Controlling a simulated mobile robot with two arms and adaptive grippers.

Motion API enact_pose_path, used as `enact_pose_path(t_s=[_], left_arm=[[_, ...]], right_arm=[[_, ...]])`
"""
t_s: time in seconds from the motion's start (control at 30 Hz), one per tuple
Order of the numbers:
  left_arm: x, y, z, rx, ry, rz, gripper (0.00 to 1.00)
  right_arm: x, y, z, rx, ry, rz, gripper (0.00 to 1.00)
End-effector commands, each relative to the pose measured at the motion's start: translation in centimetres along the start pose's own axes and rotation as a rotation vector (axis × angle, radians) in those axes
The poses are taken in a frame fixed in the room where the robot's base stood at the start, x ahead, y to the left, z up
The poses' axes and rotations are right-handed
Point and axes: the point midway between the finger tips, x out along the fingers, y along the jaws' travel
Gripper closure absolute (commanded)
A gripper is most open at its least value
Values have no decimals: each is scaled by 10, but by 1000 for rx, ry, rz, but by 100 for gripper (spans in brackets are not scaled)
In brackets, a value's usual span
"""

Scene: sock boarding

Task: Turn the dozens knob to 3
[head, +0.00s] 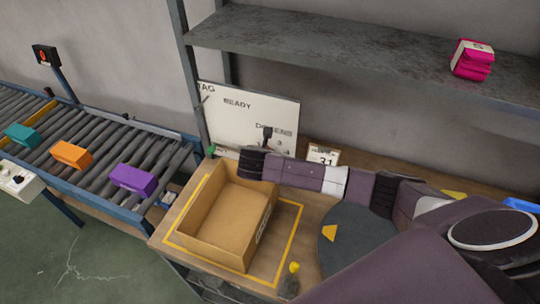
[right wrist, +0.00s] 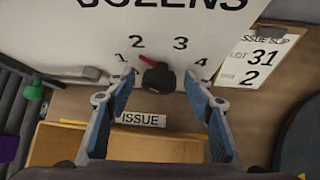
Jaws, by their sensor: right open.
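The black dozens knob (right wrist: 158,77) shows in the right wrist view on a white board (right wrist: 215,18), under the printed numbers 1, 2, 3 and 4. My right gripper (right wrist: 160,84) is open, with one finger to the left and one to the right of the knob. The fingers look clear of the knob; I cannot tell the depth gap. In the head view my right arm reaches across to the board (head: 255,112). My left gripper is in neither view.
An issue slip (right wrist: 261,52) reading 31 and 2 stands right of the board. An open cardboard box (head: 217,240) stands on the bench below. A conveyor (head: 100,140) on the left carries teal, orange and purple boxes. A shelf (head: 330,45) runs above.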

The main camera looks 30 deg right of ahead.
Motion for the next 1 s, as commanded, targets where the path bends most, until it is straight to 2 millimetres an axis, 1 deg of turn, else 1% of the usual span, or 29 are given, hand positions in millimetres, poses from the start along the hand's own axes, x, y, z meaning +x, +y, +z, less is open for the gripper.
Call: enact_pose_path(t_s=[0.03,0.3,0.4,0.77,1.0], left_arm=[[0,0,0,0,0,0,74],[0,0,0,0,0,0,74],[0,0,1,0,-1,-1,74],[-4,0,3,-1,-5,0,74],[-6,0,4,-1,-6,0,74]], right_arm=[[0,0,0,0,0,0,55],[0,0,0,0,0,0,85],[0,0,0,0,0,0,94],[-1,-2,0,50,-4,51,94],[0,-5,-1,169,-13,171,94]])
